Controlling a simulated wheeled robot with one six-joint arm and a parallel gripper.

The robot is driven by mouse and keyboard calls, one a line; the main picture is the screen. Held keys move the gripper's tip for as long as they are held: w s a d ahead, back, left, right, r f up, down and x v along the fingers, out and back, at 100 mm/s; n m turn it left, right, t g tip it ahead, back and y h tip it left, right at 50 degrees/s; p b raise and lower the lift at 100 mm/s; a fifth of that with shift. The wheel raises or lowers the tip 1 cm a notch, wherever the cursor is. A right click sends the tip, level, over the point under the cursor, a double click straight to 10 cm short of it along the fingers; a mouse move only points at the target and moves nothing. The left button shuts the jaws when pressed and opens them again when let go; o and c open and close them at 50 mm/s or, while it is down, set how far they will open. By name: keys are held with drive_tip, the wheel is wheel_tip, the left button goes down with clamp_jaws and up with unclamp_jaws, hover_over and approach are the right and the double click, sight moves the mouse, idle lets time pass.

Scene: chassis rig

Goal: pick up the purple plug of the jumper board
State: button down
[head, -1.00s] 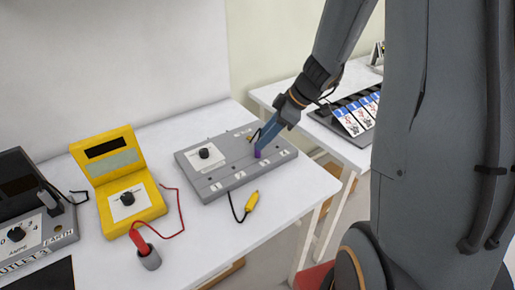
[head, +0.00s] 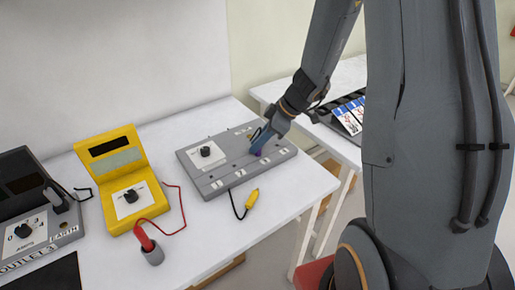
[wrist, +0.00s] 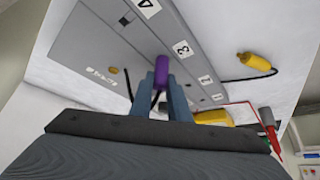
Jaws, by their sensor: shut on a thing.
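The grey jumper board (head: 215,182) lies on the white table, with a knob on a white label and numbered white tags along its front edge. The purple plug (head: 257,153) is at the right part of the board, mostly covered by my gripper (head: 258,146) in the head view. In the wrist view the purple plug (wrist: 162,70) stands between the two fingertips of my gripper (wrist: 161,82), which are shut on it. I cannot tell whether the plug's lower end is in the board or clear of it.
A yellow meter (head: 133,195) with a red lead and red probe (head: 145,240) stands left of the board. A grey outlet box (head: 45,235) is far left. Another table (head: 345,150) with cards is behind right.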

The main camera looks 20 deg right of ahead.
drive_tip(key=shift+r+b, duration=1.1)
drive_tip(key=shift+r, duration=3.9)
